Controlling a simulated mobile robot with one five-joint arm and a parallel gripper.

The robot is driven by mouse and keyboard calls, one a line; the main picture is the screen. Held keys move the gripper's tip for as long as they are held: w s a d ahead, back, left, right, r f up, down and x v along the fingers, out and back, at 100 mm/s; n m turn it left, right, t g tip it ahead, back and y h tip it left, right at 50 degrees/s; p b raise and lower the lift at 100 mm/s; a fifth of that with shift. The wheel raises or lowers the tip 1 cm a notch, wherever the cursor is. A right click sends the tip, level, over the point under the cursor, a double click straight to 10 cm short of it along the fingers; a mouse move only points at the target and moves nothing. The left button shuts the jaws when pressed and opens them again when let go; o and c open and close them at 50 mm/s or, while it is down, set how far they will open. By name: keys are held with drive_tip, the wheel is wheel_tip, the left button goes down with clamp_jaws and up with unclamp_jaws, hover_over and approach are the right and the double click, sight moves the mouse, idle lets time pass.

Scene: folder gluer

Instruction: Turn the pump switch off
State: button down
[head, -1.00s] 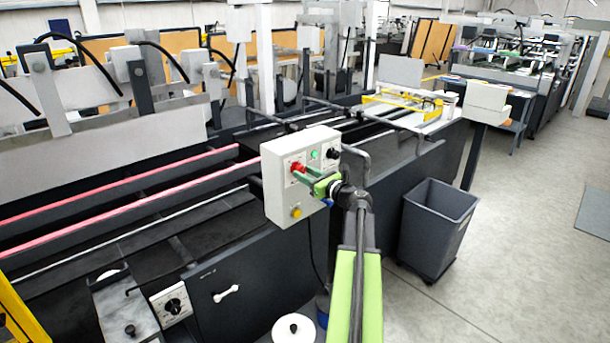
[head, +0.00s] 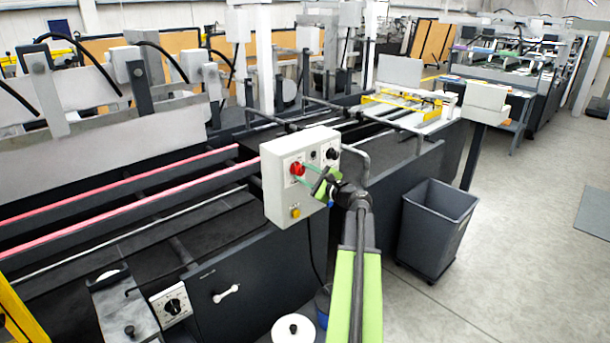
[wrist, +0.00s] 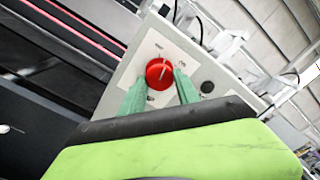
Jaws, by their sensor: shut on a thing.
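The pump switch looks to be the red rotary knob (head: 297,169) on the front of a pale grey control box (head: 279,205). In the wrist view the red knob (wrist: 160,73) sits between my two green fingers, and a pale line on it stands at a slant. My gripper (head: 308,176) is shut on this knob, one finger on each side. A small round lamp (head: 313,155) to the right of the knob is dark. The box's printed labels are too small to read.
The box also carries a black knob (head: 331,153) and a yellow button (head: 295,212). A bent grey rail (head: 358,158) runs close to the right of the box. A dark grey bin (head: 437,225) stands on the floor at right. Open floor (head: 530,220) lies beyond it.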

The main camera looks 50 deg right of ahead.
drive_tip(key=shift+n, duration=2.2)
drive_tip(key=c, duration=0.9)
unclamp_jaws()
drive_tip(key=s+a, duration=0.1)
drive_tip(key=s, duration=1.6)
drive_tip(key=shift+s+a, duration=0.15)
drive_tip(key=shift+s, duration=0.05)
